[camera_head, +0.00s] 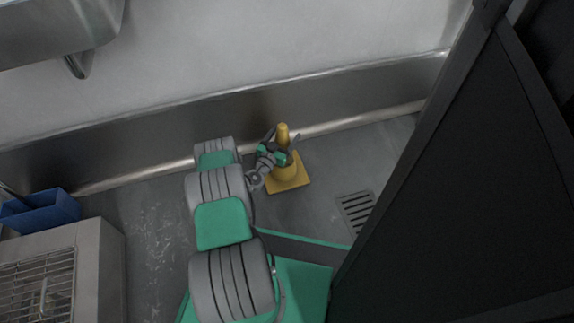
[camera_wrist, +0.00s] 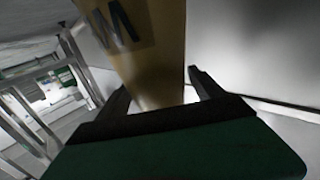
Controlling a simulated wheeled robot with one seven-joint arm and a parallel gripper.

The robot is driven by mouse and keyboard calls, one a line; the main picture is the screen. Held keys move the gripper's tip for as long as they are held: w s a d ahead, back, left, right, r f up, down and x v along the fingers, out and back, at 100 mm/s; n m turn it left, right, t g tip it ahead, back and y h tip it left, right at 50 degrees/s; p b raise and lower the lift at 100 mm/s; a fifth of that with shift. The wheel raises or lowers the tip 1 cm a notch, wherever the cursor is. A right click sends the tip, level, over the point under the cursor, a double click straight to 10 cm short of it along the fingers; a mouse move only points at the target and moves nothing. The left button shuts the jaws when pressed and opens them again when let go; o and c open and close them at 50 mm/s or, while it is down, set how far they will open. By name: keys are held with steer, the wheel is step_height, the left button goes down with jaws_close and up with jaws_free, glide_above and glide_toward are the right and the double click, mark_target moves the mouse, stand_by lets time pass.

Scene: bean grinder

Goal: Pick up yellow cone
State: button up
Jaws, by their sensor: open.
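A yellow cone (camera_head: 289,173) with a square base stands upright on the grey floor near the wall. My gripper (camera_head: 284,140) is at the cone's upper part, with its fingers on either side of it. In the wrist view the cone's yellow side (camera_wrist: 150,55), with a dark letter mark, rises between the two open fingers of my gripper (camera_wrist: 157,88). Part of the cone's middle is hidden behind the gripper in the head view. I cannot tell whether a finger touches the cone.
A metal skirting (camera_head: 330,105) runs along the wall behind the cone. A floor drain grate (camera_head: 356,208) lies to the right, before a large dark panel (camera_head: 460,200). A blue bin (camera_head: 42,212) and a metal unit (camera_head: 105,255) stand at left.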

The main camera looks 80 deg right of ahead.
steer(key=shift+s+d, duration=0.1)
steer(key=shift+d, duration=0.25)
jaws_close()
stand_by(0.6)
